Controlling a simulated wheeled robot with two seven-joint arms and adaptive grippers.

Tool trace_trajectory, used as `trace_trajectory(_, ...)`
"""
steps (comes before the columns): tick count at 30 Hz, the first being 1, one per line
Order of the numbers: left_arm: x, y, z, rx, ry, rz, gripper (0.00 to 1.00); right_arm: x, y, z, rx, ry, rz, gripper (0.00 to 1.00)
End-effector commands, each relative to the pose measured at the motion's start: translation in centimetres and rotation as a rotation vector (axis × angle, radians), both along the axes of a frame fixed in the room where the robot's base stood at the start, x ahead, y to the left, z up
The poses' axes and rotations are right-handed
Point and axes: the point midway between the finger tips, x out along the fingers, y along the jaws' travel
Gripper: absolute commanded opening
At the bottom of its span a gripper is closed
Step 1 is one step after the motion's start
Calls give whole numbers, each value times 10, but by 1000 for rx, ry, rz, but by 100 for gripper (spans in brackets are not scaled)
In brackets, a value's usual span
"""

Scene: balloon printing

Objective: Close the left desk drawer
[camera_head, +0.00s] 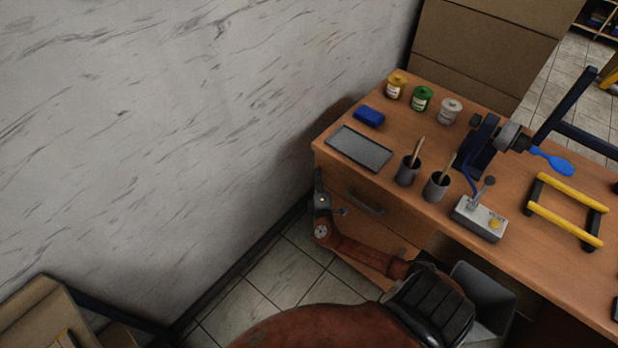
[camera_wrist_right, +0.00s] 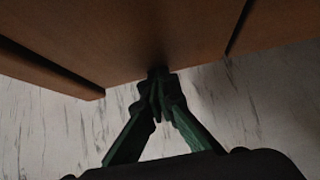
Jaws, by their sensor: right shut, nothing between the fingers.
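The wooden desk (camera_head: 305,259) stands against the marbled wall. Its left drawer (camera_head: 375,187) is below the desktop's left end, with a dark bar handle (camera_head: 363,203) on its front. The drawer front looks flush or nearly flush with the desk; a small gap cannot be ruled out. My right gripper (camera_head: 319,178) is at the drawer front's left end, beside the wall. In the right wrist view its fingers (camera_wrist_right: 158,78) are together and empty, with the tips at the edge of a brown wooden panel (camera_wrist_right: 165,30); contact is unclear. My left gripper is not in view.
The desktop holds a grey tray (camera_head: 358,148), a blue block (camera_head: 369,116), several paint jars (camera_head: 422,98), two dark cups (camera_head: 408,171), a control box (camera_head: 480,218) and a yellow-barred frame (camera_head: 565,210). A grey bin (camera_head: 484,290) stands below.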

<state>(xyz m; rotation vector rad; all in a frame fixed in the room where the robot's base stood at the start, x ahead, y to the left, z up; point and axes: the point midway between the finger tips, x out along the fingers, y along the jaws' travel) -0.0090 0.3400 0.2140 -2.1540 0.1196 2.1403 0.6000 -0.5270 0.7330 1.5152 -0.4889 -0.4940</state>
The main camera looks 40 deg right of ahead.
Motion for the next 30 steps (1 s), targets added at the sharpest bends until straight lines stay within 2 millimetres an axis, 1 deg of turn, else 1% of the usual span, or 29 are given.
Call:
trace_trajectory(1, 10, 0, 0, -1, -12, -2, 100, 0, -9, 4, -6, -6, -15, 0)
trace_trajectory(3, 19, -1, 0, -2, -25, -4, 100, 0, -9, 5, -6, -7, -16, 0)
trace_trajectory(7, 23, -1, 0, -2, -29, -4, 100, 0, -5, 5, -5, -7, -16, 0)
trace_trajectory(11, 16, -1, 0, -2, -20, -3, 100, 0, 14, 4, -2, -7, -8, 0)
trace_trajectory(14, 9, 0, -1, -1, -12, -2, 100, -1, 38, 2, 1, -4, 1, 0)
trace_trajectory(15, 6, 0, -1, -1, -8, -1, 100, -4, 48, 1, 0, -3, 3, 0)
trace_trajectory(18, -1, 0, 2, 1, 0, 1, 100, -27, 60, 1, 1, 1, 2, 0)
trace_trajectory(24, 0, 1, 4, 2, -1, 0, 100, -59, 87, 1, -1, 1, 8, 0)
trace_trajectory(27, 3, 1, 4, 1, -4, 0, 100, -70, 95, 1, -1, 1, 7, 0)
trace_trajectory(30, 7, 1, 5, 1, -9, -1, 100, -77, 101, 1, -1, 0, 8, 0)
